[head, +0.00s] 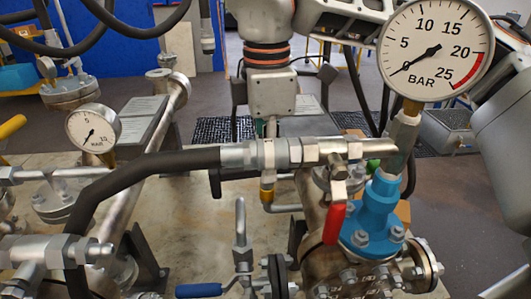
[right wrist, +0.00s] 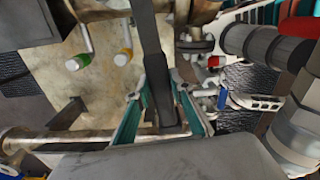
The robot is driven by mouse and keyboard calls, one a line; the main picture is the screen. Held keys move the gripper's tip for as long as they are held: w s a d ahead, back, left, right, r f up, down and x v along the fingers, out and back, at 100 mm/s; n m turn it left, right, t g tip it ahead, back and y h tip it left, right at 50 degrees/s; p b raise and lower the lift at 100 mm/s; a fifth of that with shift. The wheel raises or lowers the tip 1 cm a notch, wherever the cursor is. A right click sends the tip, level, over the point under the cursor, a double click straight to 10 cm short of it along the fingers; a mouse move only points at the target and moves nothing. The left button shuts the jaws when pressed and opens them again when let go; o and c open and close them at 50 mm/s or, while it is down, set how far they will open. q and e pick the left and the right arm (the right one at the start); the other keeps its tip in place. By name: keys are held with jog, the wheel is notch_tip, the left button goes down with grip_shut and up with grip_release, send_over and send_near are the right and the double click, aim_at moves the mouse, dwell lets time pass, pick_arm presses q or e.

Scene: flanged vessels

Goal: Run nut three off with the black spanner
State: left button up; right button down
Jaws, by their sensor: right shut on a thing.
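My right gripper (head: 266,128) hangs down in the middle of the head view, behind a metal fitting and black hose that hide its fingertips. In the right wrist view its two teal fingers (right wrist: 160,105) are closed on the dark flat handle of the black spanner (right wrist: 150,50). The spanner runs from between the fingers up out of the top of that view, so its jaw end is not seen. Bolted flanges with nuts show, such as the one under the blue fitting (head: 370,240). I cannot tell which nut is nut three. My left gripper is not in view.
A large pressure gauge (head: 435,50) stands at the upper right, a smaller gauge (head: 92,133) at the left. A thick black hose (head: 150,165) crosses the front. A red lever (head: 333,223) and a blue-handled valve (head: 198,290) stick out low. Bare bench (head: 190,215) lies between the pipes.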

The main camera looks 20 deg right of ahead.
jog(key=shift+w+r+p, duration=0.1)
jog(key=shift+r+p, duration=1.25)
jog(key=shift+r, duration=1.25)
